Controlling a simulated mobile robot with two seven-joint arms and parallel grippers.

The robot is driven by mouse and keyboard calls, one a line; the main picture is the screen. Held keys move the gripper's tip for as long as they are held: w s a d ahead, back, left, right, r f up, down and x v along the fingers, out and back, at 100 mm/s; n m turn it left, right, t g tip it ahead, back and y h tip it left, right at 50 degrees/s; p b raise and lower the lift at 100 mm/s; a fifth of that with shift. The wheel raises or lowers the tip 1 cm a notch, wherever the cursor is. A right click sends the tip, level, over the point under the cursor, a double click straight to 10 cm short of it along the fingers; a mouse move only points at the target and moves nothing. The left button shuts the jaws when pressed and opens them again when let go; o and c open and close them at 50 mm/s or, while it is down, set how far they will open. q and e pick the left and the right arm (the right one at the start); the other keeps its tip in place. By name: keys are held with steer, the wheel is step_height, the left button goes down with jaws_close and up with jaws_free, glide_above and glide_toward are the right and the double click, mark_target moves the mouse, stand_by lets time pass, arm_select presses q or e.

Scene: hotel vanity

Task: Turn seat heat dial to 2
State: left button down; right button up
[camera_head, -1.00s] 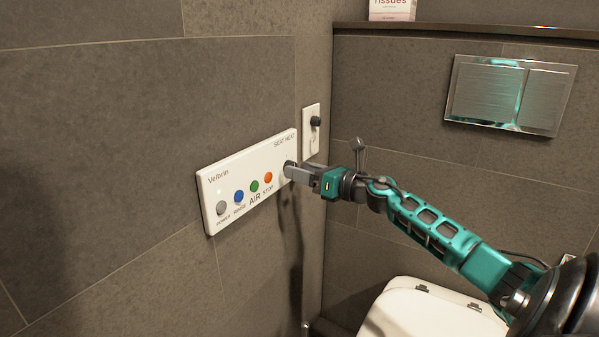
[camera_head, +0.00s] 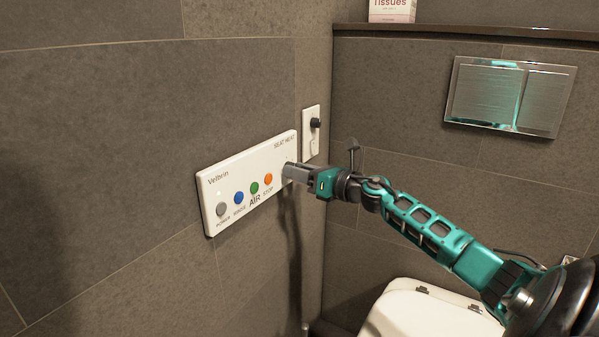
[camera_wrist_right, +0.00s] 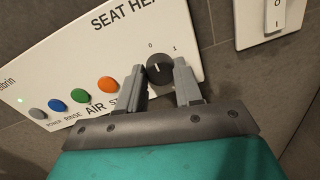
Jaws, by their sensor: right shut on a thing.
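The white control panel (camera_head: 222,182) is mounted on the left wall, with the words SEAT HEAT at its upper right end. The black seat heat dial (camera_wrist_right: 159,68) shows in the right wrist view, with the marks 0 and 1 visible above it; any other marks are hidden by my gripper. A light line on the dial points up toward the 0. My right gripper (camera_wrist_right: 160,88) is shut on the dial, one finger on each side. In the head view this gripper (camera_head: 286,172) covers the dial. My left gripper is out of view.
Grey, blue, green and orange buttons (camera_head: 268,180) sit on the panel left of the dial. A small white wall plate with a black knob (camera_head: 316,123) is just right of the panel. A white toilet lid (camera_head: 425,310) is below my right arm.

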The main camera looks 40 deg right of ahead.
steer(key=shift+c, duration=0.9)
